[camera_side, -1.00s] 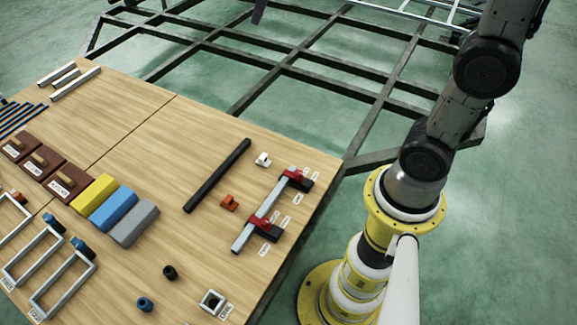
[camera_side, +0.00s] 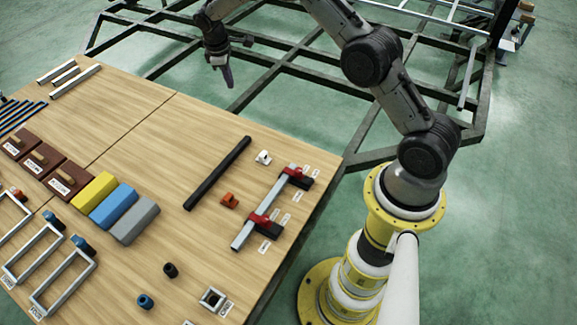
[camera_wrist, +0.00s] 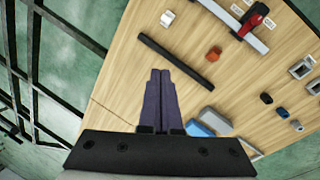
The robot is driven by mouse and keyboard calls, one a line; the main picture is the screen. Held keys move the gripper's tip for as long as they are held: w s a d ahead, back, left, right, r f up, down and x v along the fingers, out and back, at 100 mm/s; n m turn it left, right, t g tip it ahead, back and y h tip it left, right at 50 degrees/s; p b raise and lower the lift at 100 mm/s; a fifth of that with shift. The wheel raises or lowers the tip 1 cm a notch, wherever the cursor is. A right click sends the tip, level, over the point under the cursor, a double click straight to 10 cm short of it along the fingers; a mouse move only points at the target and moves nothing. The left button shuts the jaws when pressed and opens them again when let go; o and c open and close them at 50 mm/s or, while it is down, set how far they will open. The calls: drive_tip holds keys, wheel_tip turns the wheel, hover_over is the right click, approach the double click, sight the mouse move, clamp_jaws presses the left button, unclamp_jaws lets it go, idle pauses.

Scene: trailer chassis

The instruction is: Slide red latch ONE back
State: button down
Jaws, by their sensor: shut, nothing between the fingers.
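Two red latches sit on a silver rail (camera_side: 250,226) at the table's right side. One is at the rail's far end (camera_side: 297,173), the other nearer its front end (camera_side: 262,220). Small white labels lie beside them, too small to read, so I cannot tell which is ONE. My gripper (camera_side: 229,84) is shut and empty, pointing down above the dark frame, well away from the latches. Its closed fingers (camera_wrist: 161,73) show in the wrist view.
On the wooden table (camera_side: 150,100), a black bar (camera_side: 217,174), an orange block (camera_side: 229,200) and a white piece (camera_side: 263,157) lie left of the rail. Yellow, blue and grey blocks (camera_side: 135,222) lie further left. The dark chassis frame (camera_side: 290,60) stretches behind the table.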

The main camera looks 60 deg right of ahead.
drive_tip(key=s+d+f+g, duration=0.1)
drive_tip(key=s+f, duration=0.2)
drive_tip(key=f, duration=0.6)
drive_tip(key=s+d+f+g, duration=0.1)
drive_tip(key=s+f+g, duration=0.1)
drive_tip(key=f, duration=0.7)
drive_tip(key=s+d+f+g, duration=0.1)
drive_tip(key=s+f, duration=0.3)
drive_tip(key=f, duration=0.6)
drive_tip(key=shift+s+g+y, duration=0.3)
drive_tip(key=shift+s+y, duration=0.05)
drive_tip(key=shift+y, duration=0.05)
approach(293, 175)
drive_tip(key=f, duration=0.1)
drive_tip(key=w+f, duration=0.2)
drive_tip(key=f, duration=0.1)
drive_tip(key=shift+a, duration=0.4)
drive_tip(key=shift+s+d+f, duration=0.15)
drive_tip(key=shift+s+d, duration=0.2)
drive_tip(key=shift+s, duration=0.25)
drive_tip(key=shift+s+d+f, duration=0.1)
drive_tip(key=shift+s+d, duration=0.2)
drive_tip(key=shift+s, duration=0.25)
drive_tip(key=shift+s+d, duration=0.3)
drive_tip(key=shift+s, duration=0.3)
